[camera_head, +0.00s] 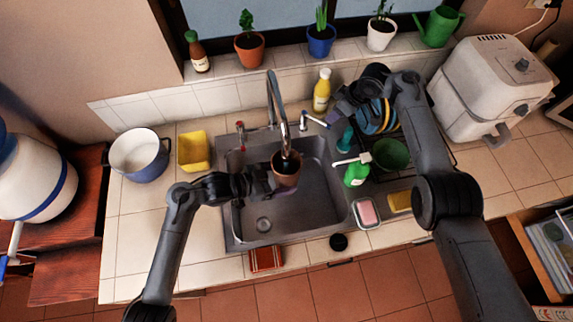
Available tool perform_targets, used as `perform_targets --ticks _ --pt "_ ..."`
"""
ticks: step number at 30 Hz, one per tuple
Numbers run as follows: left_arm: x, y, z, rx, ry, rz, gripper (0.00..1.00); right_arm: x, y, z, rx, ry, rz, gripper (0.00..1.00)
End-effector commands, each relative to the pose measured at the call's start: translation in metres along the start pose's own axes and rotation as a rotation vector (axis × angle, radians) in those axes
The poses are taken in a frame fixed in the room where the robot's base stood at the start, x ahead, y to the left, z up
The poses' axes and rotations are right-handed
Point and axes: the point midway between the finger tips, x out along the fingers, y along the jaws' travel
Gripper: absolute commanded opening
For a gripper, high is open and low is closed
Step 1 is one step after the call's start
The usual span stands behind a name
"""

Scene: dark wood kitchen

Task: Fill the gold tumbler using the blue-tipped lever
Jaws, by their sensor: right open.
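The gold tumbler (286,175) is a copper-gold cup, upright above the sink basin under the end of the curved faucet spout (275,95). Its inside looks dark with a bluish patch; I cannot tell whether water is running or in it. My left gripper (266,183) comes in from the left and is shut on the tumbler's side. The blue-tipped lever (315,121) is right of the spout; its tip is too small to see clearly. A red-tipped lever (240,128) is left of the spout. My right gripper (340,106) is open and empty, just above and right of the blue-tipped lever.
The steel sink (240,222) has free room below the tumbler. A yellow bottle (322,90) stands behind my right gripper. A dish rack with plates (372,118), a green bowl (391,154) and a green soap bottle (356,174) are to the right. A yellow container (194,151) is left.

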Motion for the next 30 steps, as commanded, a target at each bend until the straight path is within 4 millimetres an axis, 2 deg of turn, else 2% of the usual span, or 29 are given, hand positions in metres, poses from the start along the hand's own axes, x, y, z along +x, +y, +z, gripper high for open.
perform_targets --ticks 17,20,27,30 --pt "-0.003 -0.001 0.0 0.001 0.002 -0.001 0.31 0.0 0.0 0.0 0.0 0.0 0.0 0.4" --pt "-0.013 -0.001 0.005 0.003 0.001 -0.002 0.31 0.0 0.0 0.0 0.0 0.0 0.0 0.4" --pt "-0.056 -0.001 0.023 0.002 -0.001 -0.002 0.31 0.0 0.0 0.0 0.0 0.0 0.0 0.4" --pt "-0.068 -0.001 0.027 0.002 0.002 -0.002 0.31 0.0 0.0 0.0 0.0 0.0 0.0 0.4"
